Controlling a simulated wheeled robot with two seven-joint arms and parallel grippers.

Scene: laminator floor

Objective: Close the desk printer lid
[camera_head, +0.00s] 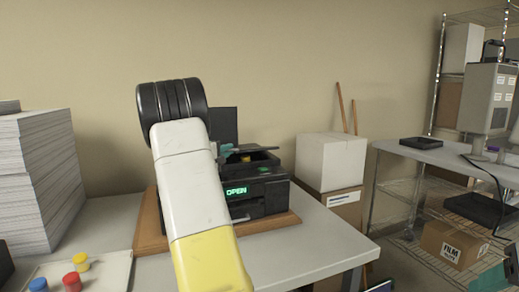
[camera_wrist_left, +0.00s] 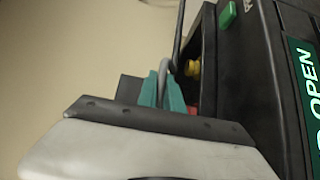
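The black desk printer (camera_head: 262,190) stands on a brown board on the desk, with a green "OPEN" display on its front. Its dark lid (camera_head: 223,122) stands raised at the back. In the left wrist view the printer body (camera_wrist_left: 262,85) fills the right side, and a yellow part (camera_wrist_left: 193,68) shows inside the opening. My left gripper (camera_head: 227,150) has teal fingers and is near the printer's open top, partly hidden behind my own arm. In the wrist view its fingers (camera_wrist_left: 163,85) are close together beside the opening; a grey piece shows between them. My right gripper is not seen.
A tall paper stack (camera_head: 36,180) stands at the left, with a tray (camera_head: 105,272) of coloured knobs before it. A white box (camera_head: 330,162) is right of the desk. A metal shelf (camera_head: 420,150) with equipment stands farther right. The desk's right front (camera_head: 320,240) is clear.

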